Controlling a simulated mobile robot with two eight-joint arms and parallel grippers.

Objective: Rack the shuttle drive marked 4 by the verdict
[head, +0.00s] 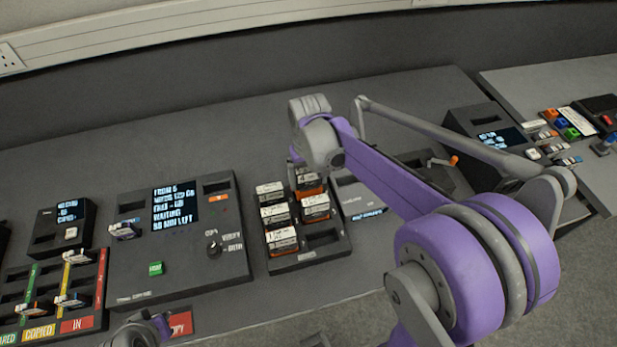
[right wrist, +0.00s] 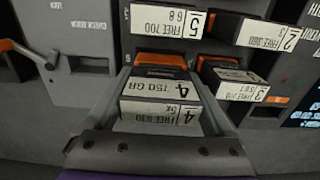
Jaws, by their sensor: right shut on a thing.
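My right gripper (right wrist: 160,92) is shut on the shuttle drive marked 4 (right wrist: 158,112), with one finger on each side of it. Its labels read "150 GB" and a "FREE" figure too small to be sure of. In the head view the right wrist hides the fingertips, above the back of the dark drive holder (head: 307,258). Other labelled drives stand there, marked 5 (right wrist: 165,20), 3 (right wrist: 235,84) and 2 (right wrist: 265,32) in the right wrist view. A grey and purple part at the bottom left of the head view seems to be my left arm; its jaws cannot be made out.
Left of the holder is a console with a lit text screen (head: 175,205), a green button (head: 156,268) and a knob (head: 213,248). Further left stands a rack with coloured strips labelled "COPIED" (head: 39,331) and "IN" (head: 76,324). The bench behind is clear.

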